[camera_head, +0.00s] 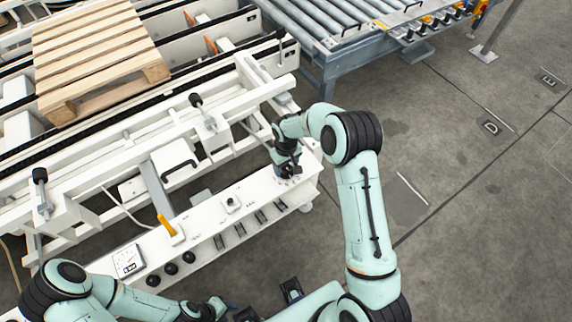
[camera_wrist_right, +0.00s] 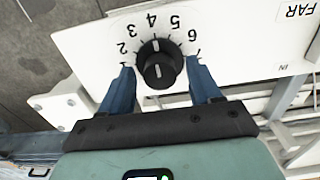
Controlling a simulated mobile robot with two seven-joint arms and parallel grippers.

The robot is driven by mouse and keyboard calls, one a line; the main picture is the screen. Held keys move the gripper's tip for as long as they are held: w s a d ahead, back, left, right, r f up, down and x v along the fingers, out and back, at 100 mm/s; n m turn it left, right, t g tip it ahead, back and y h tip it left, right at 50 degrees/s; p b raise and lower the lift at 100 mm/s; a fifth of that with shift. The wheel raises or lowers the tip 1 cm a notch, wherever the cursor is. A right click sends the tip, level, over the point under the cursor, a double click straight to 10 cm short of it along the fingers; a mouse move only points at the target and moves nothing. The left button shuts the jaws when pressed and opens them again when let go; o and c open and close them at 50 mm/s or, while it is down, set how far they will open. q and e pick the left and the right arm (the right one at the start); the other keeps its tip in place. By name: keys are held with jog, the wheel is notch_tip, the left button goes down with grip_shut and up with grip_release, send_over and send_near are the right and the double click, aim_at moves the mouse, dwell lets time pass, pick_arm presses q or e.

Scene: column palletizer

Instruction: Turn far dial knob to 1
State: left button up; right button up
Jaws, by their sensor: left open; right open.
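The far dial knob (camera_wrist_right: 160,64) is a round black knob on a white panel in the right wrist view. Printed numbers, upside down here, ring it; 2 through 6 are readable. Its white line points up in the picture, towards about 4. The 1 is not readable, near the fingers. My right gripper (camera_wrist_right: 161,82) is open, its two blue fingers on either side of the knob with visible gaps. In the head view my right gripper (camera_head: 287,166) is at the far end of the white console and hides the knob. My left gripper (camera_head: 216,308) is open and empty at the bottom edge.
The white console (camera_head: 205,212) carries a gauge (camera_head: 128,261), an orange-yellow lever (camera_head: 168,226), black knobs (camera_head: 171,268) and another dial (camera_head: 232,203). A wooden pallet (camera_head: 95,50) lies on the conveyor behind. A FAR label (camera_wrist_right: 297,12) is near the knob. Floor at right is clear.

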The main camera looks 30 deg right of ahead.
jog(key=shift+c, duration=0.3)
jog(key=c, duration=1)
pick_arm(q)
jog(key=shift+f, duration=0.1)
pick_arm(e)
jog(key=shift+n, duration=0.3)
jog(key=n, duration=0.3)
jog(key=shift+n, duration=0.4)
jog(key=n, duration=0.4)
jog(key=shift+n, duration=0.3)
jog(key=n, duration=0.4)
jog(key=shift+r+n+p, duration=0.1)
jog(key=shift+n+p, duration=0.2)
jog(key=shift+p, duration=0.05)
pick_arm(q)
jog(key=shift+w+r+p, duration=0.3)
jog(key=shift+w+r, duration=0.1)
jog(key=shift+r, duration=0.2)
jog(key=shift+w+r+p, duration=0.25)
jog(key=shift+w+r, duration=0.1)
jog(key=shift+r, duration=0.25)
pick_arm(e)
jog(key=shift+n, duration=2.1)
